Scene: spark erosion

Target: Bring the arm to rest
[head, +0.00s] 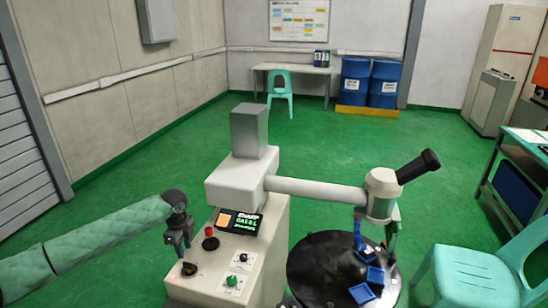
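My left arm, in a quilted green sleeve, comes in from the left. Its dark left gripper (180,254) points down beside the left edge of the machine's control panel (240,253), above a dark knob (189,268). I see nothing held in it, but its fingers are too small and dark to tell whether they are open or shut. I cannot make out my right gripper. The spark erosion machine (234,184) stands in front of me, its horizontal arm reaching right over a round black table (318,262).
Small blue trays (362,293) lie on the black table. A green chair (470,276) and green bench (520,165) stand right. Blue drums (354,80) stand at the back. The green floor between is clear.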

